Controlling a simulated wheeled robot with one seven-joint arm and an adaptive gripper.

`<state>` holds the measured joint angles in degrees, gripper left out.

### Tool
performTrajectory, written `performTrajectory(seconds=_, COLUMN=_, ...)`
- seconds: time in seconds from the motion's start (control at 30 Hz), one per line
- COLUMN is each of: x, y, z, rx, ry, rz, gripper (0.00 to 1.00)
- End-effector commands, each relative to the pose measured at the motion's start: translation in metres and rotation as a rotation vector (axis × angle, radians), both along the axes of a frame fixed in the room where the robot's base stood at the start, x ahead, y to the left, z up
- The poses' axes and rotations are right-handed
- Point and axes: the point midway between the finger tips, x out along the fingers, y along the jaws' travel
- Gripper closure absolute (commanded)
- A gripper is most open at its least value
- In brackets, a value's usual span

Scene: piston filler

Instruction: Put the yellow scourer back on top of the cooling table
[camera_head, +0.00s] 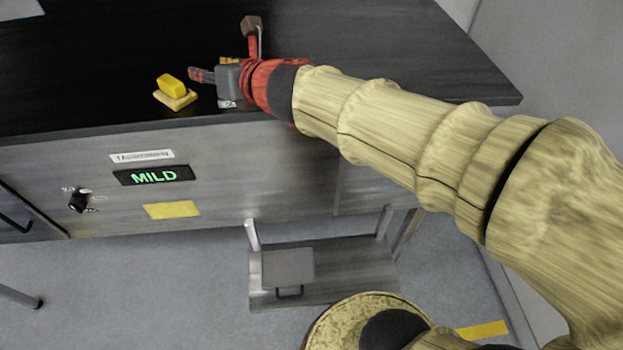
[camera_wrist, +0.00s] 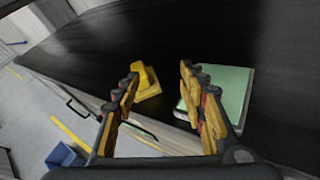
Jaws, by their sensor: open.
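A bright yellow block, which looks like the scourer (camera_head: 171,84), rests on a flat pale yellow piece (camera_head: 178,100) near the front edge of a black-topped table (camera_head: 100,60). The table's front carries a green "MILD" display. The yellow block also shows in the wrist view (camera_wrist: 148,78), between the fingers and beyond them. My gripper (camera_head: 196,75) is just right of the block, apart from it, open and empty. In the wrist view my gripper's two fingers (camera_wrist: 160,76) stand wide apart. I cannot tell from a label whether this is the cooling table.
A green-topped pad with a pale rim (camera_wrist: 222,88) lies close by the right finger, mostly hidden in the head view. The front panel has a knob (camera_head: 78,200) and a yellow label (camera_head: 171,210). A grey shelf (camera_head: 330,278) sits below. The tabletop behind is largely clear.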

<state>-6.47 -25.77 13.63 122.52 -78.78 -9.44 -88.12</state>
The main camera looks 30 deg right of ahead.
Motion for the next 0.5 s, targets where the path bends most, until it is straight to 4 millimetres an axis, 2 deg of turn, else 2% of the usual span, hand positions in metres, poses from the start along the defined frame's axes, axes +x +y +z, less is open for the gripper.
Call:
performTrajectory(seconds=0.03, x=-0.007, y=-0.022, z=0.006, rx=0.136, ry=0.025, rz=-0.122, gripper=0.58)
performTrajectory(seconds=0.13, x=-0.030, y=-0.076, z=0.002, rx=0.510, ry=0.102, rz=-0.432, gripper=0.58)
performTrajectory(seconds=0.2, x=-0.055, y=-0.109, z=-0.011, rx=0.790, ry=0.156, rz=-0.651, gripper=0.58)
performTrajectory(seconds=0.27, x=-0.081, y=-0.131, z=-0.028, rx=1.029, ry=0.201, rz=-0.838, gripper=0.58)
performTrajectory(seconds=0.3, x=-0.101, y=-0.142, z=-0.042, rx=1.189, ry=0.230, rz=-0.961, gripper=0.58)
performTrajectory(seconds=0.4, x=-0.153, y=-0.153, z=-0.079, rx=1.566, ry=0.303, rz=-1.263, gripper=0.58)
performTrajectory(seconds=0.5, x=-0.202, y=-0.145, z=-0.112, rx=1.876, ry=0.371, rz=-1.538, gripper=0.58)
